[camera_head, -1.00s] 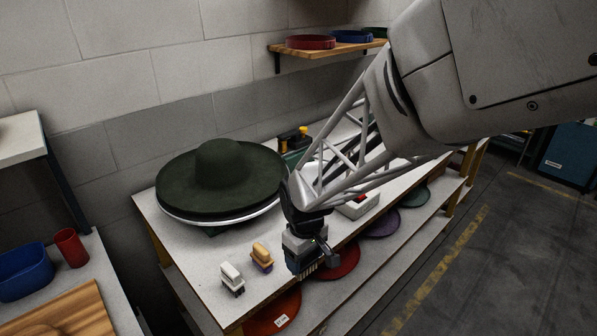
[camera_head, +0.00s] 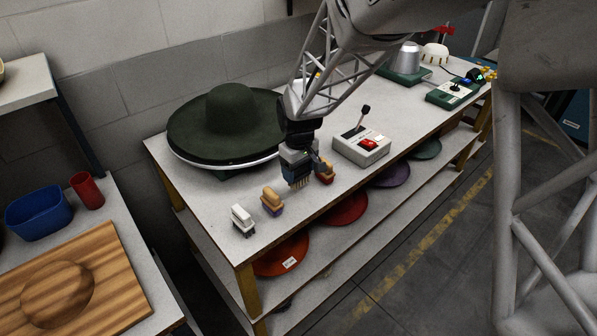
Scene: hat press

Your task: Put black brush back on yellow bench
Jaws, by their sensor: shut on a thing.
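My gripper (camera_head: 297,156) points down over the front part of the yellow bench, closed on the black brush (camera_head: 297,179). The brush is dark, with its bristles facing down; the gripper hides its upper part. I cannot tell whether the bristles touch the top. The yellow bench (camera_head: 215,222) has a pale grey top and yellow legs. A white brush (camera_head: 243,219) and a tan brush (camera_head: 271,201) stand on the bench to the left of the held brush. A small orange-brown object (camera_head: 326,172) shows just right of it, partly hidden.
A dark green hat (camera_head: 225,115) rests on a round stand behind and left of my gripper. A control box (camera_head: 361,146) with a lever and red button is to the right. Coloured discs lie on the lower shelf. Some bench top is bare near the front left corner.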

